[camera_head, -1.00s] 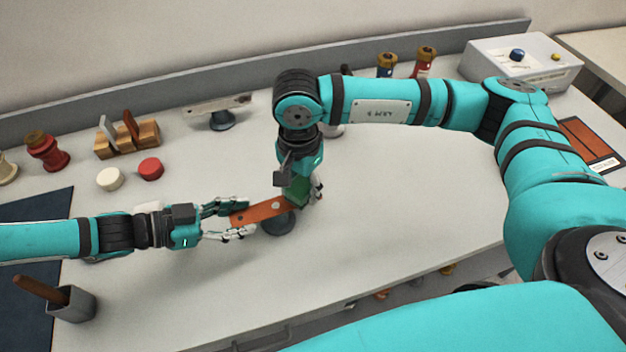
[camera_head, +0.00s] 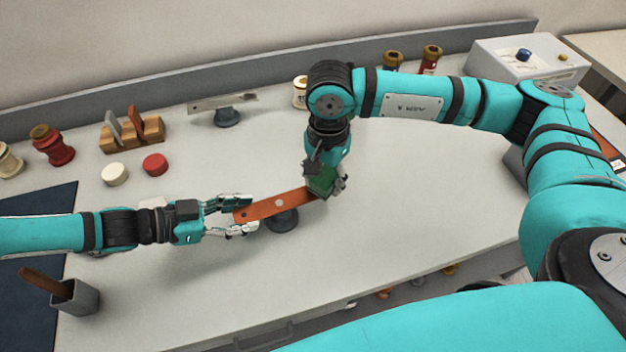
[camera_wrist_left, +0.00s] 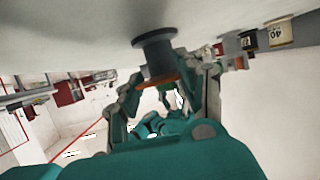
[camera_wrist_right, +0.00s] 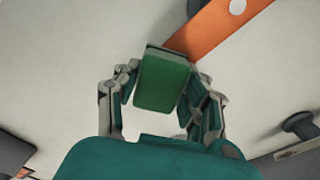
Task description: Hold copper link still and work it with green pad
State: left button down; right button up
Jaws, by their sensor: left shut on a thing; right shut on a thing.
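My right gripper (camera_head: 326,190) is shut on the green pad (camera_head: 321,181) at the link's right end. In the right wrist view the green pad (camera_wrist_right: 162,82) sits between the fingers, beside the link's end (camera_wrist_right: 215,28); contact is hard to judge there.
A second stand (camera_head: 228,117) carries a pale bar at the back. A wooden rack (camera_head: 132,136), red disc (camera_head: 155,164), cream disc (camera_head: 115,174) and red bushing (camera_head: 53,148) stand left. A grey cup (camera_head: 75,298) stands front left. The table's right-centre is clear.

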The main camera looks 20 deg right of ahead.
jog(key=shift+a+r, duration=0.1)
jog(key=shift+r, duration=4)
pick_arm(q)
jog(key=c, duration=0.7)
grip_release()
jog(key=shift+a, duration=0.1)
jog(key=v, duration=1.1)
jog(key=shift+a+r, duration=0.2)
jog(key=shift+a, duration=0.15)
jog(key=shift+r, duration=0.1)
